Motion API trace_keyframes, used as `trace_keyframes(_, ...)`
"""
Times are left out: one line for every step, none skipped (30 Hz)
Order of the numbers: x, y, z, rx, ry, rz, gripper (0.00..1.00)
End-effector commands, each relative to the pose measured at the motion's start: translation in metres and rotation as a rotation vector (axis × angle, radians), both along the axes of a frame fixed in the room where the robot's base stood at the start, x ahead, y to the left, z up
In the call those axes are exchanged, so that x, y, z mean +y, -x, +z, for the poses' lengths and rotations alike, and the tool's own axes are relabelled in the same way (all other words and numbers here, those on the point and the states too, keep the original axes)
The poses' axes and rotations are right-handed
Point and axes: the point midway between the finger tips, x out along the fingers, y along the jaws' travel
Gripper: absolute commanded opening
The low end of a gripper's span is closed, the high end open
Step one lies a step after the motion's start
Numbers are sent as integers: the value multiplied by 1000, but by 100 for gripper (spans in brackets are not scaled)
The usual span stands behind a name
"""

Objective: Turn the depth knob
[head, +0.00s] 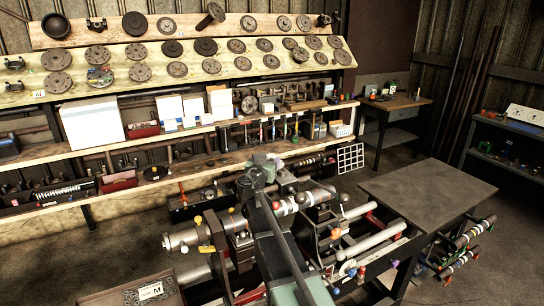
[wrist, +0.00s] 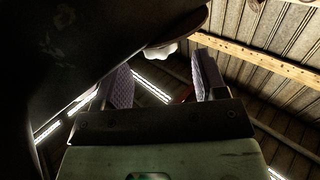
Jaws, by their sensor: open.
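The driveshaft lathe (head: 184,238) stands in the lower middle of the head view, partly hidden behind my green and dark arm. It carries several coloured knobs, among them a yellow one (head: 207,249) and a white one (head: 198,220); I cannot tell which is the depth knob. In the wrist view my gripper (wrist: 165,78) is open, with nothing visible held between its fingers. A white lobed knob (wrist: 160,52) shows beyond the fingers, under a large dark part, apart from them. I cannot make out the gripper in the head view.
A large dark shape (wrist: 60,60) fills the upper left of the wrist view, close to the left finger. Shelves (head: 250,138) with discs and tools line the back wall. A bare grey table (head: 425,190) stands right of the lathe. Open floor lies behind that table.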

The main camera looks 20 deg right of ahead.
Motion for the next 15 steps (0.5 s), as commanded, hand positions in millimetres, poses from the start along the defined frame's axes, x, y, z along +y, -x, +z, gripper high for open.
trace_keyframes(-9,-12,0,0,0,-1,65)
trace_keyframes(-14,-17,0,0,0,-1,65)
trace_keyframes(-19,-22,0,0,0,-1,65)
trace_keyframes(-22,-26,0,0,0,-1,65)
trace_keyframes(-25,-29,0,0,0,-1,65)
trace_keyframes(-28,-31,0,0,0,0,65)
trace_keyframes(-29,-33,0,1,-1,0,65)
trace_keyframes(-31,-34,0,1,-1,0,65)
trace_keyframes(-32,-35,0,1,-1,0,65)
trace_keyframes(-32,-35,0,1,-1,0,65)
trace_keyframes(-32,-35,0,1,-1,0,65)
trace_keyframes(-32,-35,0,1,-1,1,65)
trace_keyframes(-32,-35,0,1,-1,1,65)
trace_keyframes(-32,-35,0,1,-1,0,65)
trace_keyframes(-32,-35,0,1,-1,0,65)
